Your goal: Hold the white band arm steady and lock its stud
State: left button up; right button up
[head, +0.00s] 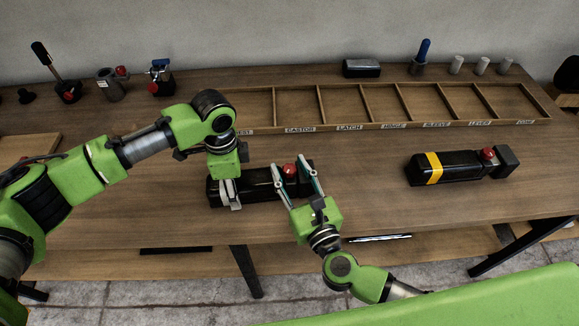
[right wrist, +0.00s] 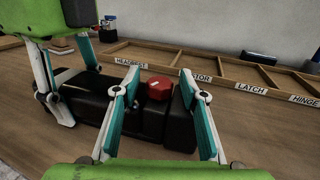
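A black arm block (head: 258,187) lies on the bench in the middle of the head view. A red stud (head: 289,170) stands on it near its right end; it also shows in the right wrist view (right wrist: 159,88). My left gripper (head: 230,192) points down over the block's left part, fingers on its near and far sides, apparently shut on it. A pale patch (right wrist: 66,76) shows on the block beside those fingers; the rest of any white band is hidden. My right gripper (head: 296,172) is open, its fingers on either side of the red stud, apart from it.
A similar black arm with a yellow band (head: 433,168) and red stud lies at the right. A labelled wooden compartment tray (head: 385,124) runs behind. Small fittings, including a black lever (head: 68,90), stand at the back left. The bench between the two black arms is clear.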

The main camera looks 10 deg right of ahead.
jog(key=shift+w+a, duration=0.1)
jog(key=shift+w, duration=0.3)
grip_shut()
jog(key=shift+m+h, duration=0.3)
jog(key=m+h, duration=0.1)
jog(key=h, duration=0.1)
jog(key=shift+a+m+h, duration=0.1)
jog(key=shift+m+h, duration=2)
jog(key=shift+h, duration=1.1)
